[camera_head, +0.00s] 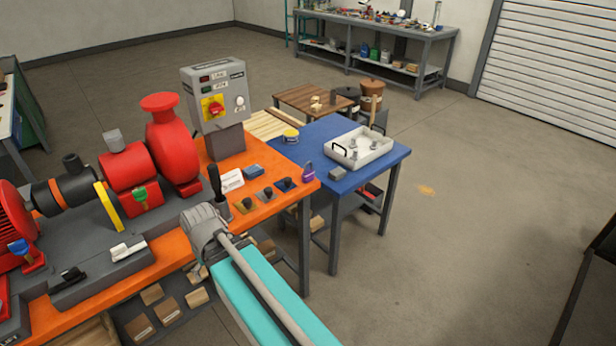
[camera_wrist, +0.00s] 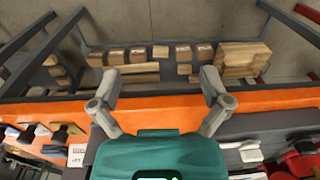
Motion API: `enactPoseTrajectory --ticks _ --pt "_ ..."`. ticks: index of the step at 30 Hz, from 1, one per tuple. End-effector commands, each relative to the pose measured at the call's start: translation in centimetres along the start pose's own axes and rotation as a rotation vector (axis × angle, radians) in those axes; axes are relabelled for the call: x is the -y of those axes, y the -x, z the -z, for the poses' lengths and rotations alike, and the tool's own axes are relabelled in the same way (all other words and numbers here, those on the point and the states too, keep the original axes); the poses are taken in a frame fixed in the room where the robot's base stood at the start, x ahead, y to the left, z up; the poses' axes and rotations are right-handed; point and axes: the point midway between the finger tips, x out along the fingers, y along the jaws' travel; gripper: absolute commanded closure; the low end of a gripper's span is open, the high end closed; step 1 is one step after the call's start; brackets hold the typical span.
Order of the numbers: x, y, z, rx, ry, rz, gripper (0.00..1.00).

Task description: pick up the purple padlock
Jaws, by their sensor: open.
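The purple padlock (camera_head: 308,171) is small in the head view. It stands near the right end of the orange bench top (camera_head: 262,205), by the border with the blue table; which surface bears it is hard to tell. I cannot make it out in the wrist view. My gripper (camera_wrist: 160,90) is open and empty in the wrist view, its two fingers spread over the front edge of the orange bench.
Several small dark-topped pieces (camera_head: 266,193) and a white card (camera_head: 231,180) lie left of the padlock. A grey control box (camera_head: 214,95) and red pump (camera_head: 172,150) stand behind. The blue table (camera_head: 312,136) holds a white tray (camera_head: 384,153). Wooden blocks (camera_wrist: 138,54) lie on the lower shelf.

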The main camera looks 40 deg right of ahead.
Motion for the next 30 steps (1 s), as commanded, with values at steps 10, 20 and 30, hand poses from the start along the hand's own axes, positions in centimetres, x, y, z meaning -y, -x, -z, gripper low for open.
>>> enactPoseTrajectory --ticks 10,20,30 --pt "-5.2 -1.5 4.0 -0.133 0.039 0.142 0.00" --pt "-12.2 -2.0 7.5 -0.330 0.073 0.241 0.00" --pt "-21.1 -1.6 9.9 -0.567 0.085 0.267 0.00"
